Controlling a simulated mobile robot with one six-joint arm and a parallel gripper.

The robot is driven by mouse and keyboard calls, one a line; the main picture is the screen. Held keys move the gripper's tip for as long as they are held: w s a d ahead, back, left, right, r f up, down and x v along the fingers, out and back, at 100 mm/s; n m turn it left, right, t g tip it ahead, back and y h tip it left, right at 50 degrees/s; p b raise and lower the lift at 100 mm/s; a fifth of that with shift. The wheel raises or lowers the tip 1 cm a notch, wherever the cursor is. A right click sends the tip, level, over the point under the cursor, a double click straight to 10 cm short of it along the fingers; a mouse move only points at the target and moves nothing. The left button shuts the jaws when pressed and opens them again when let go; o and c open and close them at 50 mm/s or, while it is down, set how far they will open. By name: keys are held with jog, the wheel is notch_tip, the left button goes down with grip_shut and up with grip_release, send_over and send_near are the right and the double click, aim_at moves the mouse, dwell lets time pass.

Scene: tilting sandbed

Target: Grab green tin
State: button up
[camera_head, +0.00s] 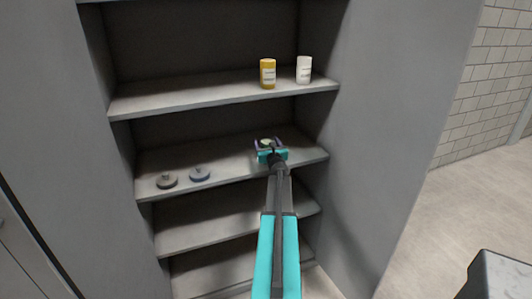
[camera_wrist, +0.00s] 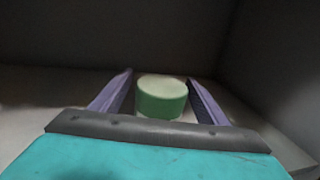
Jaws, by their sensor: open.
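The green tin (camera_wrist: 161,98) is a short cylinder with a pale top. In the wrist view it stands upright between the two fingers of my open gripper (camera_wrist: 162,92), with a gap visible on its right side. In the head view my gripper (camera_head: 267,145) reaches into the shelf bay below the bottles. Only the pale top of the tin (camera_head: 266,142) shows there, between the fingers. The rest of it is hidden by my gripper.
Two dark round lidded objects, one (camera_head: 167,181) and another (camera_head: 200,174), sit to the left on the same shelf (camera_head: 235,170). A yellow bottle (camera_head: 268,74) and a white bottle (camera_head: 304,70) stand on the shelf above. The cabinet's right wall is close to my gripper.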

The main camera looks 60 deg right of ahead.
jog(key=shift+w+d, duration=0.3)
jog(key=shift+w, duration=0.05)
dwell(0.4)
jog(key=c, duration=1.4)
